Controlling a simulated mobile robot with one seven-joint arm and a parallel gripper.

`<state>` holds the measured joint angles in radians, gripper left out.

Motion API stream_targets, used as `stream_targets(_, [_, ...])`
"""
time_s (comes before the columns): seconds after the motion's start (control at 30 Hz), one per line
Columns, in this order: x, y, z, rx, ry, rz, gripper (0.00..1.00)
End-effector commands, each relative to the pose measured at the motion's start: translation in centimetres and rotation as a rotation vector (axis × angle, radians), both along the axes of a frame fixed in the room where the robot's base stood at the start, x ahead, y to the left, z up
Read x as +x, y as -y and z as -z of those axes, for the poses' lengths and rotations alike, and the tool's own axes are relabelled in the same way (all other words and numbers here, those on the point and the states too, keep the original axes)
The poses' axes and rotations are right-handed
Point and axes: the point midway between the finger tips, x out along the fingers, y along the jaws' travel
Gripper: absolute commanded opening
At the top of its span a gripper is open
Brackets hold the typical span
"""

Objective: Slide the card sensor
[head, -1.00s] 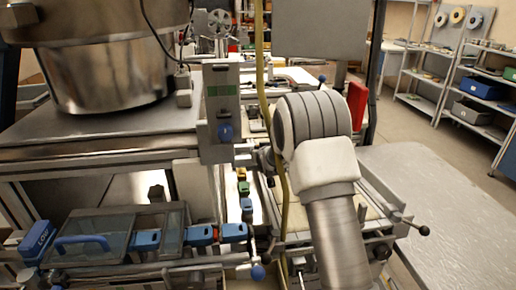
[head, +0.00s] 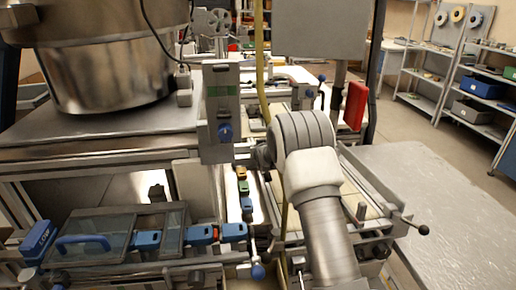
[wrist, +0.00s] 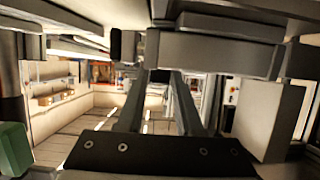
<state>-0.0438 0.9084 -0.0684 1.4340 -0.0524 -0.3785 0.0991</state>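No part in view can be told for certain as the card sensor. A grey upright box with a green label and a blue knob (head: 222,110) stands left of my arm in the head view. My gripper (wrist: 167,78) shows in the wrist view as two dark fingers with a gap between them. The fingertips point at the underside of a grey bar (wrist: 215,52). A small dark block shows by the fingertips, and I cannot tell whether they touch it. In the head view my arm hides the gripper.
A large metal drum (head: 105,65) stands on a plate at upper left. A clear-lidded unit with a blue handle (head: 83,241) lies at lower left. A yellow hose (head: 260,65) hangs beside my arm. A bare grey table (head: 430,205) is at right, with shelves (head: 480,90) behind.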

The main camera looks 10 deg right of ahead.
Motion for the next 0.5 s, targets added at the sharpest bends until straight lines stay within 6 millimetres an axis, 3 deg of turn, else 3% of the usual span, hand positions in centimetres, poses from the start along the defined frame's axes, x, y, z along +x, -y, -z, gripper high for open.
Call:
stream_targets(0.03, [-0.01, 0.00, -0.01, 0.000, 0.000, 0.000, 0.24])
stream_targets(0.17, [-0.01, 0.00, -0.01, 0.000, 0.000, 0.000, 0.01])
stream_targets(0.5, [-0.01, -0.01, -0.04, 0.000, 0.000, 0.000, 0.00])
